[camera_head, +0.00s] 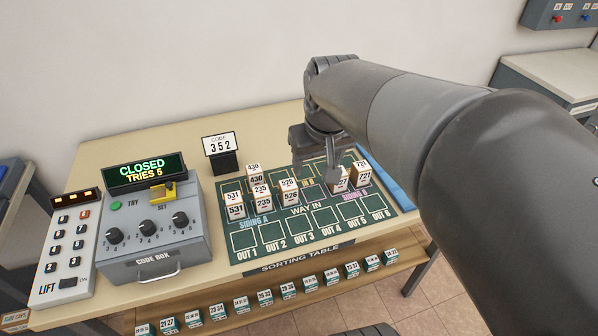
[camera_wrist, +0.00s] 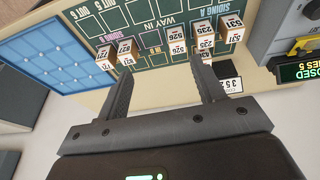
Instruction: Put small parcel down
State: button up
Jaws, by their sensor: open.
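I cannot tell which one the task means. My gripper (camera_head: 316,176) is open and empty over the back of the mat, between 526 and the parcel ending in 27. In the wrist view, nothing lies between its fingertips (camera_wrist: 162,76); 526 (camera_wrist: 175,46) is beyond them.
A grey code box (camera_head: 150,235) with a "CLOSED, TRIES 5" display (camera_head: 145,171) stands left. A code sign reading 352 (camera_head: 221,146) stands behind the mat. A lift keypad (camera_head: 68,245) is far left. The OUT squares are clear. A shelf below the front edge holds numbered blocks (camera_head: 265,298).

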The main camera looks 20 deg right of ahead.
jog(key=s+a+t, duration=0.2)
jog(key=s+a, duration=0.2)
jog(key=s, duration=0.5)
jog(key=shift+s+a, duration=0.2)
jog(key=shift+s, duration=0.1)
